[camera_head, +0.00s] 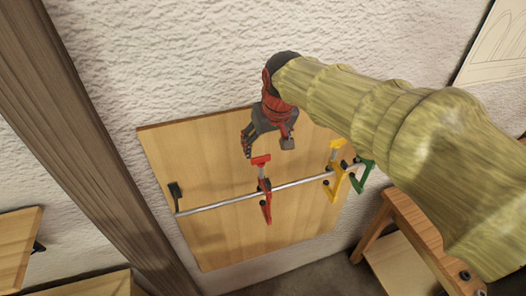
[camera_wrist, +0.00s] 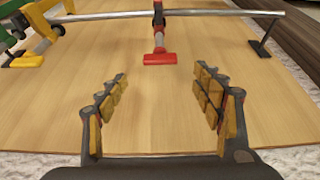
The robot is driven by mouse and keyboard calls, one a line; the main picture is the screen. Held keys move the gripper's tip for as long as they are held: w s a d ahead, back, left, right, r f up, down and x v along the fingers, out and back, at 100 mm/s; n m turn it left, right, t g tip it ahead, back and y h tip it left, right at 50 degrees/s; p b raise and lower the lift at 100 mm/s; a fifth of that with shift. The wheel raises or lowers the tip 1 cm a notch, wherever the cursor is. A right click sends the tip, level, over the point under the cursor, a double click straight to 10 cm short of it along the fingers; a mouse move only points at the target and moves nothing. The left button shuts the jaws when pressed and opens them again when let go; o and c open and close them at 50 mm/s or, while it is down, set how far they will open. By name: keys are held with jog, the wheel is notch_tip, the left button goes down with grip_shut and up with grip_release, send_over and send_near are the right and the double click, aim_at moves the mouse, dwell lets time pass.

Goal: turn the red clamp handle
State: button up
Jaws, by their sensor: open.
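The red clamp (camera_head: 266,205) sits on a metal bar in front of a wooden board, between the bar's black left bracket and a yellow clamp. Its red T-shaped handle (camera_head: 261,160) is at the upper end. In the wrist view the handle (camera_wrist: 160,58) lies ahead of my fingers, roughly midway between them and beyond their tips. My gripper (camera_head: 267,147) is open and empty, just above the handle in the head view; the wrist view shows its two fingers (camera_wrist: 162,84) spread apart. I see no contact with the handle.
A metal bar (camera_head: 226,205) crosses the wooden board (camera_head: 190,150). A yellow clamp (camera_head: 336,180) and a green clamp (camera_head: 362,177) sit on the bar to the right. A wooden post (camera_head: 80,130) stands left, and a wooden stand (camera_head: 385,215) is at lower right.

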jog(key=v, duration=0.4)
dwell(0.4)
jog(key=s+d+f+m+b, duration=0.1)
jog(key=s+d+f+b, duration=0.4)
jog(key=s+f+b, duration=0.2)
jog(key=s+d+f+m+t+b, duration=0.1)
jog(key=s+d+f+b, duration=0.4)
jog(key=s+f, duration=0.3)
jog(key=s+d+f+m+h+b, duration=0.1)
jog(key=s+d+f+b, duration=0.4)
jog(key=s+f+b, duration=0.3)
notch_tip(320, 180, down, 4)
jog(key=shift+f+b, duration=0.1)
jog(key=shift+b, duration=0.2)
jog(key=shift+s, duration=0.1)
jog(key=shift+c, duration=0.6)
